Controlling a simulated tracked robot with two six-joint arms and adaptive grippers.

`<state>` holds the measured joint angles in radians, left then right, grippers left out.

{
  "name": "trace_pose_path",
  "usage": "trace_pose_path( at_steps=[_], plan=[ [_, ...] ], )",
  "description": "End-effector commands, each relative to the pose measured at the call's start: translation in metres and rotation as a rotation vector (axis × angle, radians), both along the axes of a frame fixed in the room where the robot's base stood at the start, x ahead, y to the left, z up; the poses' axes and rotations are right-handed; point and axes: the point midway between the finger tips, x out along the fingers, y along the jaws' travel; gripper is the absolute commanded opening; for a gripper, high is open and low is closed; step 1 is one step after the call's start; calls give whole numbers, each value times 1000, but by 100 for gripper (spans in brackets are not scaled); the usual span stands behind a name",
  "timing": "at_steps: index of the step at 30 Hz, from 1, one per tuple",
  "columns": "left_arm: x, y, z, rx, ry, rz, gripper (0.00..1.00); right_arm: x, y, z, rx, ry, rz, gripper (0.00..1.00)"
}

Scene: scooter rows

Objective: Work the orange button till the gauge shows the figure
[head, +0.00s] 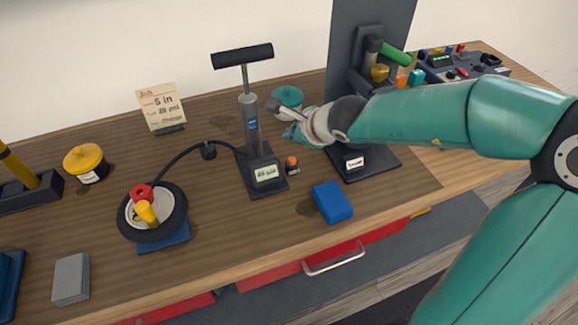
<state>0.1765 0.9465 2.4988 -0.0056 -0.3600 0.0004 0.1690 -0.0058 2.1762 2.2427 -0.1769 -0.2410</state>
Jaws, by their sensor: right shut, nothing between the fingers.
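The orange button (291,161) sits on top of a small dark cylinder just right of the pump's base. The upright hand pump (251,125) has a black T-handle and a grey barrel. Its gauge (266,173) is a small pale display on the base, with figures too small to read surely. A note card (161,104) at the back left shows "5 in" and a psi figure that I cannot read surely. My right gripper (293,134) is shut and empty, above and behind the button and apart from it. My left gripper is out of view.
A black hose runs from the pump to a small wheel (179,205) on a blue stand. A blue block (332,202) lies in front right of the button. A dark stand (370,165) is close on the right. A yellow-lidded jar (86,161) stands left.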

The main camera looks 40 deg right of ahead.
Motion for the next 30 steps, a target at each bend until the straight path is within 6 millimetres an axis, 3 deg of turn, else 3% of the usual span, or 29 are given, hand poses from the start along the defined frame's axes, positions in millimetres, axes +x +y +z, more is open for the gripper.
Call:
trace_pose_path(
  at_steps=[1,3,10,30],
  plan=[
    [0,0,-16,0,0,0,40,0,0,-14,0,-1,-1,0],
    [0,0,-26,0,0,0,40,0,0,-23,-1,-1,0,0],
    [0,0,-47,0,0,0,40,0,0,-46,0,0,0,0],
    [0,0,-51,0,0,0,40,0,0,-52,0,1,-1,0]
  ],
)
